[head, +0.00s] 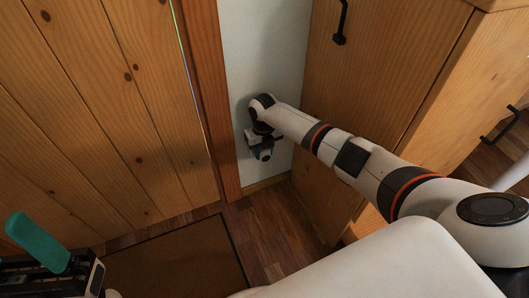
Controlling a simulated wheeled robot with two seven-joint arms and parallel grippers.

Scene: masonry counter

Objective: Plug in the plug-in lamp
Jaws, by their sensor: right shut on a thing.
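My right gripper (263,154) is at the far end of my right arm, low against the pale wall strip between the wooden door frame and the cabinet. I cannot make out a wall socket, or whether the lamp touches one. My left gripper (40,243) is at the lower left edge, partly cut off. One teal finger shows; its opening cannot be told.
A wooden plank door (100,100) with its frame (208,90) stands left of the pale wall (262,45). A wooden cabinet (385,60) with black handles stands close on the right. A brown mat (185,262) lies on the dark wood floor (275,235).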

